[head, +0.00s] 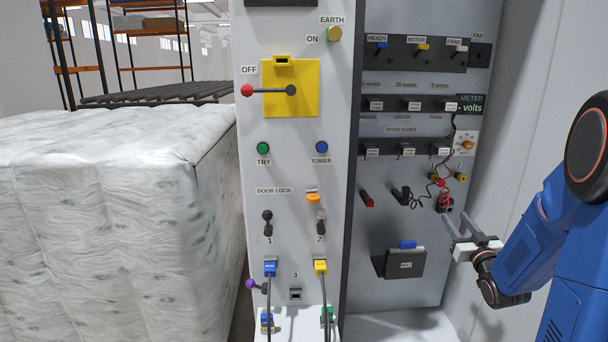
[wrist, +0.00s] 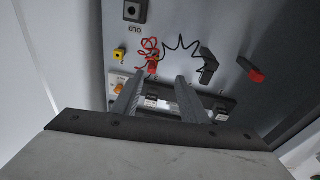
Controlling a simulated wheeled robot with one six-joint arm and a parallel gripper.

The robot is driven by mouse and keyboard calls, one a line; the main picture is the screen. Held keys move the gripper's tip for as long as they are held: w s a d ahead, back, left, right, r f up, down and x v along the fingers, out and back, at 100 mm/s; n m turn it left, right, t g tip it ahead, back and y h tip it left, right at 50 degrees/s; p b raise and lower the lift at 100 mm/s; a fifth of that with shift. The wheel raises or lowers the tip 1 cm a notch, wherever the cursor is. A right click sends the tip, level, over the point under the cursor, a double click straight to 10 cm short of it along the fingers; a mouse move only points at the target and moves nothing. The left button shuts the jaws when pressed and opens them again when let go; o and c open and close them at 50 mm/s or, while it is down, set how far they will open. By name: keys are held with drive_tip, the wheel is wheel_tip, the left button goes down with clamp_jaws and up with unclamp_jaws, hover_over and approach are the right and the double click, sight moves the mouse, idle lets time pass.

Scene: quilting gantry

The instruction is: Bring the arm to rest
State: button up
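My blue arm (head: 535,240) reaches in from the right edge of the head view. My gripper (head: 458,219) is in front of the open cabinet's inner panel, right of the black bin labelled WAIT or similar (head: 405,264) and just below a red probe (head: 444,200). In the wrist view, the two grey fingers of my gripper (wrist: 159,78) stand apart with nothing held between them. The red probe with its coiled lead (wrist: 152,62) shows beyond the fingertips. I cannot tell the exact gap to the panel.
The cabinet's right wall (head: 520,90) is close to my arm. The front panel carries a yellow plate with a red-knobbed handle (head: 290,90) and several plugs and buttons. A wrapped mattress stack (head: 110,210) fills the left. A red clip (head: 367,198) hangs inside the cabinet.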

drive_tip(key=s+a+f+g, duration=0.1)
drive_tip(key=s+a+g, duration=0.4)
drive_tip(key=s, duration=0.8)
drive_tip(key=s+a+g, duration=0.5)
drive_tip(key=s+a, duration=0.3)
drive_tip(key=s, duration=0.5)
drive_tip(key=s+a+f+g, duration=0.1)
drive_tip(key=s+a+g, duration=0.4)
drive_tip(key=s, duration=0.9)
drive_tip(key=shift+a+f, duration=0.3)
drive_tip(key=shift+a, duration=0.85)
